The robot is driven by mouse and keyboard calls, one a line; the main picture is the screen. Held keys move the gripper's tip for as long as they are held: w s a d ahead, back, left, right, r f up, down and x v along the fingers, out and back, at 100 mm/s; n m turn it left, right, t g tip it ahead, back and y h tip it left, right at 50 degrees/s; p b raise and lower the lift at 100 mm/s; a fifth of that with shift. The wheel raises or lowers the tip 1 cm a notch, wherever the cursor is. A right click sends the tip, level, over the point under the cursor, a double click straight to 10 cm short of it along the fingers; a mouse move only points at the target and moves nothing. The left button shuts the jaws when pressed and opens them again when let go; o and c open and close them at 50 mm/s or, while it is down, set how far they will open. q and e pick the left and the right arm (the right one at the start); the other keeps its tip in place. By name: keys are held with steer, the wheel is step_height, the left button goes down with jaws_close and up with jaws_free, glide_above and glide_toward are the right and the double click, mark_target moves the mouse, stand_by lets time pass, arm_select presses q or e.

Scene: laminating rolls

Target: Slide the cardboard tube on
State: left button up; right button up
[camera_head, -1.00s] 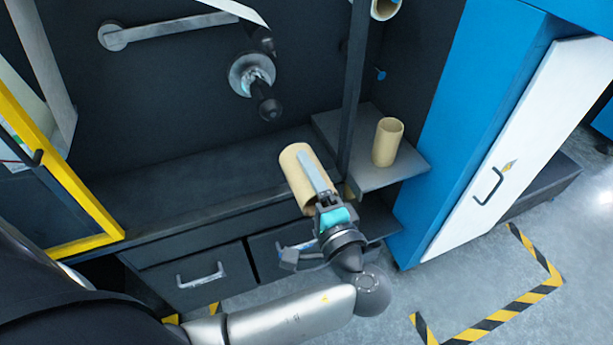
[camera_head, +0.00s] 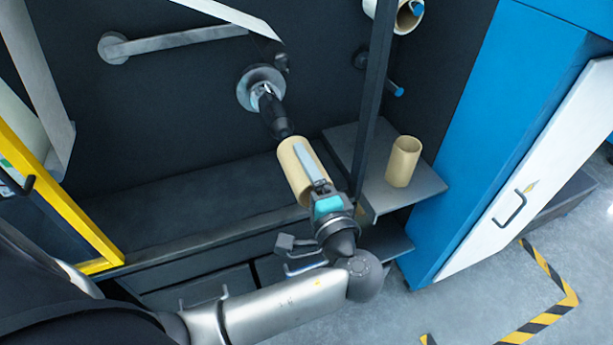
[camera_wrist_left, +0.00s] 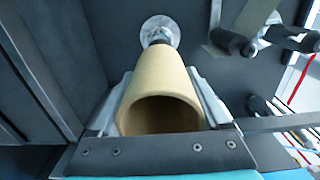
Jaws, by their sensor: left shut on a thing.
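My left gripper (camera_head: 318,185) is shut on a tan cardboard tube (camera_head: 298,165), with a finger along each side of it. The tube also shows between the fingers in the left wrist view (camera_wrist_left: 160,90), its near open end facing the camera. A black spindle (camera_head: 272,112) with a round metal flange (camera_head: 260,86) juts from the dark back panel. In the head view the spindle's tip is at the tube's far end; I cannot tell whether it has entered. In the wrist view the tube lines up with the flange (camera_wrist_left: 160,30) and hides most of the spindle. My right gripper is not in view.
A second cardboard tube (camera_head: 403,161) stands upright on a grey shelf (camera_head: 425,186) at the right. A dark upright post (camera_head: 374,100) stands between the shelf and the spindle. A metal roller arm (camera_head: 175,40) is at the upper left. A yellow-framed door (camera_head: 75,215) is at the left.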

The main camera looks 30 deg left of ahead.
mark_target(284, 134)
arm_select(q)
steer(key=shift+b+x, duration=0.45)
steer(key=shift+x, duration=1.2)
steer(key=shift+b+x, duration=0.45)
steer(key=shift+x, duration=0.75)
steer(key=shift+b+x, duration=0.3)
steer(key=shift+x, duration=1.2)
steer(key=shift+b+x, duration=0.3)
steer(key=shift+x, duration=2.5)
steer(key=shift+w+a+b, duration=0.35)
steer(key=shift+x, duration=1)
steer(key=shift+b+x, duration=0.5)
steer(key=shift+x, duration=0.45)
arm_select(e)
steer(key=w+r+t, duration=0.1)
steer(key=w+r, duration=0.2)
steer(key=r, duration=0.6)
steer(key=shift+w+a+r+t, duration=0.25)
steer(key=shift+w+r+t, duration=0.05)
